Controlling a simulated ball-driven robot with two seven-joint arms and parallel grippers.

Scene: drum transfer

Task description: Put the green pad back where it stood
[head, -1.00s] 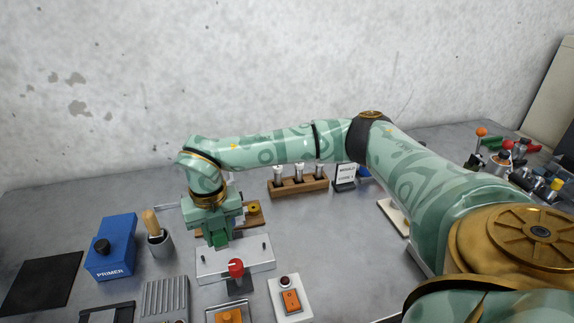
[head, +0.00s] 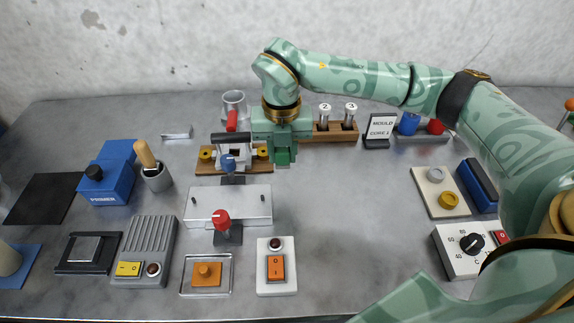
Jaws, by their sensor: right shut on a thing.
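My right gripper (head: 283,148) is shut on the green pad (head: 283,158), which shows as a small darker green block below its body. They hang over the bench just right of the wooden base with yellow knobs. The gripper hides most of the pad, and I cannot tell whether the pad touches the bench. My left gripper is not in view.
A wooden rack (head: 335,132) with numbered cylinders stands behind right, beside a "MOULD CURE 1" sign (head: 379,130). A metal plate (head: 228,207) with a red-knobbed lever (head: 221,219) lies in front left. The bench (head: 345,210) is clear in front right.

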